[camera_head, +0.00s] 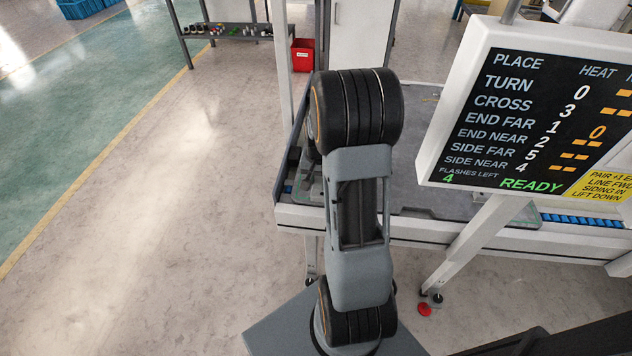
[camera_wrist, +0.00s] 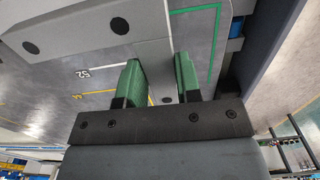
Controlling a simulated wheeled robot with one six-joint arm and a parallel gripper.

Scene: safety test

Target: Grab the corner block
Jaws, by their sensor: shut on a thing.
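In the wrist view a light grey block (camera_wrist: 75,28) with dark round spots on its face fills the top of the picture. It looks like the corner block, but its full shape is cut off by the picture edge. A narrower grey part of it runs down between the two green finger pads of my gripper (camera_wrist: 158,62). My gripper is shut on this part, with one pad on each side. In the head view my own arm hides my gripper and the block.
A work table (camera_head: 430,215) with a grey top stands behind my arm. A sign board (camera_head: 535,110) reading READY hangs at the right. A red bin (camera_head: 303,55) and a shelf (camera_head: 228,30) with small items stand at the back. The floor at left is clear.

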